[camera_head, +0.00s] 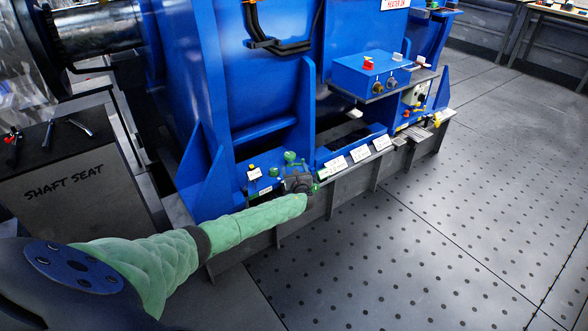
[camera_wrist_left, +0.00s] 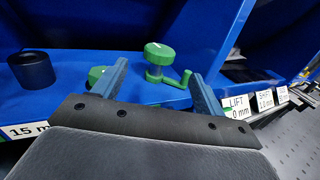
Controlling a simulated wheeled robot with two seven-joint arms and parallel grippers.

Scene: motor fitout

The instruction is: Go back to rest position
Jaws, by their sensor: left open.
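My left gripper (camera_head: 300,181) is at the end of my green-sleeved arm, low against the front of the blue machine (camera_head: 235,70). In the left wrist view its two blue-grey fingers (camera_wrist_left: 159,70) stand apart with nothing gripped between them. A green knob (camera_wrist_left: 160,54) with a small green crank handle (camera_wrist_left: 183,79) shows between the fingers in the picture. I cannot tell whether the fingers touch it. Another green part (camera_wrist_left: 97,73) is partly hidden by the left finger. In the head view, a green knob (camera_head: 290,156) shows just above the gripper. My right gripper is not in view.
White label cards (camera_head: 336,166) run along the machine's lower ledge, right of the gripper. A blue control box (camera_head: 372,74) with a red button juts out above. A "SHAFT SEAT" stand (camera_head: 75,185) is at left. A black cylinder (camera_wrist_left: 32,70) sits on the ledge. The perforated floor (camera_head: 430,230) is clear.

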